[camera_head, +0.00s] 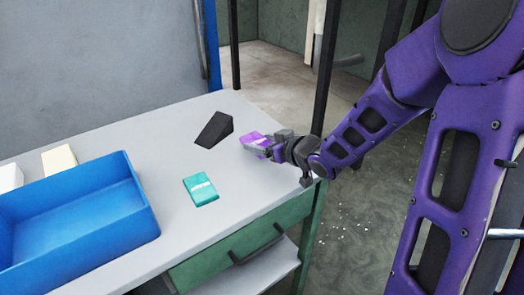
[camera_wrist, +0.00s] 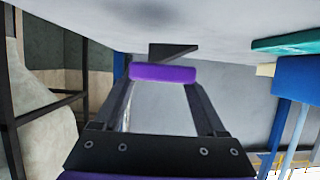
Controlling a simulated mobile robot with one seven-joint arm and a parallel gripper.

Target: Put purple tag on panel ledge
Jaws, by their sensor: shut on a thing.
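The purple tag (camera_head: 256,142) is a flat purple piece with a pale stripe, at the right part of the grey table in the head view. My gripper (camera_head: 268,148) is shut on it. In the wrist view the purple tag (camera_wrist: 163,73) spans the tips of my two fingers, seen edge-on. I cannot tell whether it touches the table or is held just above it. I cannot make out a panel ledge in either view.
A black wedge (camera_head: 215,129) stands just left of the tag. A teal tag (camera_head: 200,189) lies nearer the front. A blue bin (camera_head: 140,190) fills the table's left, with a cream block (camera_head: 59,159) and a white block (camera_head: 10,177) behind it. The grey tabletop (camera_head: 165,130) has free room between.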

